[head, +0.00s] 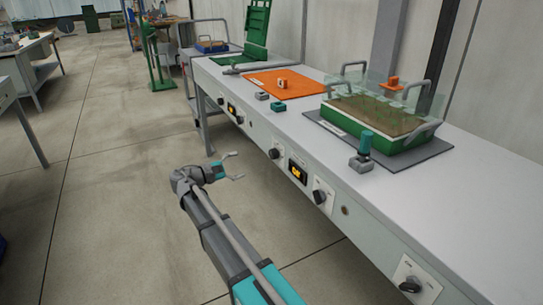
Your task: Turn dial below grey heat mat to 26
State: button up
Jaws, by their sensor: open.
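The grey heat mat (400,164) lies on the bench at the right, under a green seed tray (370,135) with a clear cover. On the bench front below it is a lit orange display (297,171), too small to read surely. A black dial on a white plate (320,197) sits right of the display, and another black dial (274,154) sits left of it. Their scale marks are not legible. My gripper (238,167) is open and empty, in the air left of the bench front, apart from both dials.
An orange mat (273,83) lies farther along the bench, with another display (231,109) and dials below. A dial (410,285) sits at the near right. A teal-topped device (364,146) stands by the grey mat.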

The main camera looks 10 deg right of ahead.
aim_at(271, 155)
jog(key=n, duration=0.4)
jog(key=s+n, duration=0.1)
jog(key=n, duration=0.1)
jog(key=shift+a+n, duration=0.3)
jog(key=shift+n, duration=0.1)
jog(key=shift+w+d, duration=0.1)
jog(key=shift+d, duration=0.05)
jog(key=x, duration=1.3)
jog(key=shift+w+d+f, duration=0.1)
jog(key=shift+w+d, duration=0.05)
jog(key=shift+w, duration=0.05)
jog(key=shift+c, duration=0.3)
jog(key=c, duration=1.1)
